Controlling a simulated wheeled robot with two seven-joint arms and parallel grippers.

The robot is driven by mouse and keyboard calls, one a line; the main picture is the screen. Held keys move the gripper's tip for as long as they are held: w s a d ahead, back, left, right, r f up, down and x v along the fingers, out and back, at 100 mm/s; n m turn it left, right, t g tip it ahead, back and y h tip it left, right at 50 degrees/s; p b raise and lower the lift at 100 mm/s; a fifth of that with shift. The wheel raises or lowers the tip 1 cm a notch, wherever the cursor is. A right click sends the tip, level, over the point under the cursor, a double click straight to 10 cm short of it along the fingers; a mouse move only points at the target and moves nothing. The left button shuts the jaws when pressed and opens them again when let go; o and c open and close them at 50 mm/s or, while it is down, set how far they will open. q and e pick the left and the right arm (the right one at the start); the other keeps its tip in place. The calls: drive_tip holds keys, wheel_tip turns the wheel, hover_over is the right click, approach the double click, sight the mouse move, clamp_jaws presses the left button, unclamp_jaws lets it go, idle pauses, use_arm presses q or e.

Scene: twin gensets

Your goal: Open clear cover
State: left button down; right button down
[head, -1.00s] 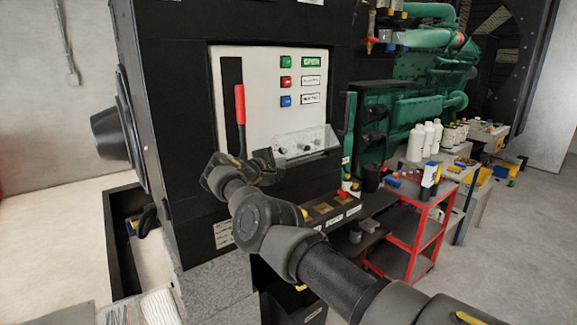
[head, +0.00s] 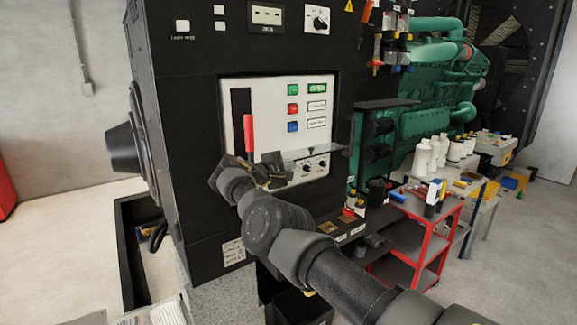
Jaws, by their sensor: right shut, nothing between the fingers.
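The clear cover (head: 318,152) is a thin see-through flap on the white breaker panel (head: 268,98). It sticks out from the panel nearly level, above two small knobs (head: 314,166), which show uncovered below it. My right gripper (head: 272,172) is shut and empty at the left end of the cover, just below it and left of the knobs. I cannot tell whether its fingers touch the cover. My left gripper is not in view.
A red-handled lever (head: 248,134) stands on the panel just above my right gripper. Green, red and blue buttons (head: 293,107) are higher up. A red shelf cart (head: 438,240) with bottles nearby stands at the right. Open floor lies at the left.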

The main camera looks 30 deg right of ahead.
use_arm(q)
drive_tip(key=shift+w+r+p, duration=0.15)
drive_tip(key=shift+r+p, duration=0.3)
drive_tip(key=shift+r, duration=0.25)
use_arm(e)
drive_tip(key=shift+w+r+n, duration=0.15)
drive_tip(key=shift+r+n, duration=0.35)
drive_tip(key=shift+r, duration=0.05)
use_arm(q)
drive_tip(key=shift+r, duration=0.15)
use_arm(e)
drive_tip(key=shift+a+r, duration=0.1)
